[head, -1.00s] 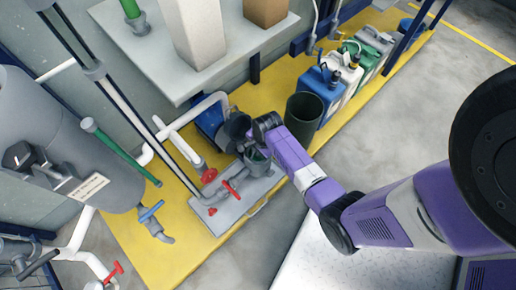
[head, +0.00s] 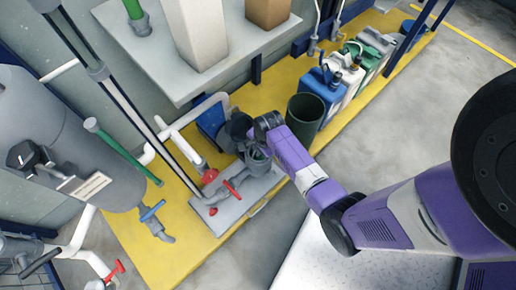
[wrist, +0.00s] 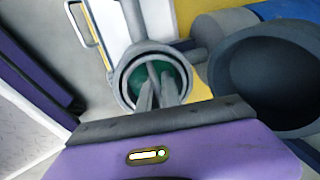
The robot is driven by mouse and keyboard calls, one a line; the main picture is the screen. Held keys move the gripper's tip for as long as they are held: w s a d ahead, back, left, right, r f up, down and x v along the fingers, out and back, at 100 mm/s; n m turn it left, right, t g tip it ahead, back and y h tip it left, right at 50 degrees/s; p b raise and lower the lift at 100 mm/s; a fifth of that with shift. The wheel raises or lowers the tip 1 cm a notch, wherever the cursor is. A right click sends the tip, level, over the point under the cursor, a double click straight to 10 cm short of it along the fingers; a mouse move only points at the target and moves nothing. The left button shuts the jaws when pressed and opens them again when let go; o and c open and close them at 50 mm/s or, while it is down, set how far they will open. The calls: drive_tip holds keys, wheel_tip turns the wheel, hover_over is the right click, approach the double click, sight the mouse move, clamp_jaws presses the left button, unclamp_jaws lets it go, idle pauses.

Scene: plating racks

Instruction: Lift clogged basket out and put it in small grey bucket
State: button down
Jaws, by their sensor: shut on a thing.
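The strainer housing (head: 258,157) is an upright grey cylinder, open at the top, on a grey base plate. In the wrist view its round rim (wrist: 122,83) surrounds my fingertips. My gripper (wrist: 157,88) points down into the opening, its fingers close together on the basket. The basket (wrist: 176,72) shows only as a dark green interior inside the rim; its lower part and any clogging are hidden. The small grey bucket (head: 234,124) stands just behind the housing, partly hidden by my wrist. Its wide dark opening and grey wall (wrist: 222,73) fill the wrist view's right side.
Red-handled valves (head: 234,187) and pipes are left of the housing. A dark green bin (head: 306,113) and several jerrycans (head: 340,85) stand to the right on the yellow platform (head: 190,245). A shelf (head: 150,70) overhangs behind. A grey tank (head: 60,150) is at left.

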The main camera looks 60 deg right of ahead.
wheel_tip(320, 180, up, 19)
drive_tip(key=p, duration=0.7)
wheel_tip(320, 180, down, 6)
drive_tip(key=b, duration=0.2)
drive_tip(key=shift+f, duration=0.25)
idle(0.5)
drive_tip(key=shift+s, duration=0.1)
